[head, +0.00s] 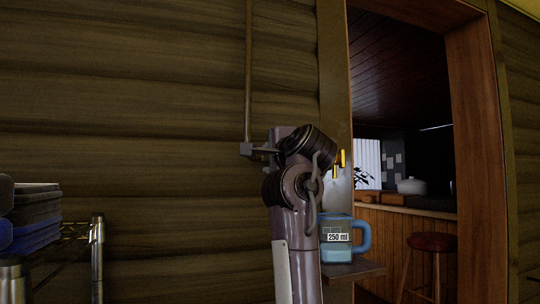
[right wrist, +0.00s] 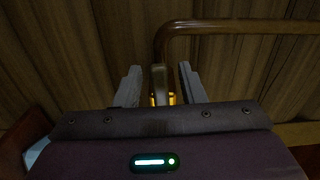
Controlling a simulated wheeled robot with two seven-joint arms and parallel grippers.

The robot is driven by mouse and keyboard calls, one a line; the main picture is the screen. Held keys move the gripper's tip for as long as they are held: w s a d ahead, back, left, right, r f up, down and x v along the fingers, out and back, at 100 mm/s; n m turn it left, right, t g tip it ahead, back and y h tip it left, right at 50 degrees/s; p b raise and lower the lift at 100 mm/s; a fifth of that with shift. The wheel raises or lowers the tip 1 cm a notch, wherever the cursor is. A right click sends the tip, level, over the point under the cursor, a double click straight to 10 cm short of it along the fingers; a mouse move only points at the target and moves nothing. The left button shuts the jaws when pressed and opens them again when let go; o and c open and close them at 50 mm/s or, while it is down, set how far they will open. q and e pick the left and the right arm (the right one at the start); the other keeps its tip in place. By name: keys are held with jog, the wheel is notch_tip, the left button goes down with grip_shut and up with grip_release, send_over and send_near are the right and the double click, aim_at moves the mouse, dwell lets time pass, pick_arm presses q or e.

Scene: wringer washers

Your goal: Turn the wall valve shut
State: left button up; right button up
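The wall valve shows in the right wrist view as a grey-brown upright piece (right wrist: 158,78) with yellow metal at its base, at the end of a bent brown pipe. My right gripper (right wrist: 160,82) is open. Its two grey fingers stand on either side of the valve piece, with a visible gap on each side. In the head view the right gripper (head: 256,150) is at the log wall, at the lower end of a thin vertical pipe (head: 248,70). The valve itself is hard to make out there, with my arm close in front. My left gripper is not in view.
A blue measuring cup (head: 336,250) marked 250 ml stands on a small shelf (head: 353,269) right of my arm. Folded dark cloths (head: 36,205) lie on a rack at left. A doorway opens at right, with a stool (head: 432,243) beyond.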

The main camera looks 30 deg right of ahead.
jog(key=shift+w, duration=0.1)
grip_shut()
jog(key=shift+f, duration=0.2)
jog(key=n+b, duration=0.1)
jog(key=f+n+b, duration=0.1)
jog(key=n, duration=0.1)
jog(key=shift+s+d+f+n+b, duration=0.15)
jog(key=shift+d+f+n+b, duration=0.5)
jog(key=shift+n, duration=1.75)
jog(key=shift+s+d+f+n+b, duration=0.2)
jog(key=shift+d+n+b, duration=0.7)
jog(key=shift+n, duration=1.5)
jog(key=shift+s+d+f+n+b, duration=0.15)
jog(key=shift+d+f+n+b, duration=0.3)
jog(key=shift+n+b, duration=1.3)
jog(key=shift+n+p, duration=0.6)
jog(key=shift+n, duration=0.15)
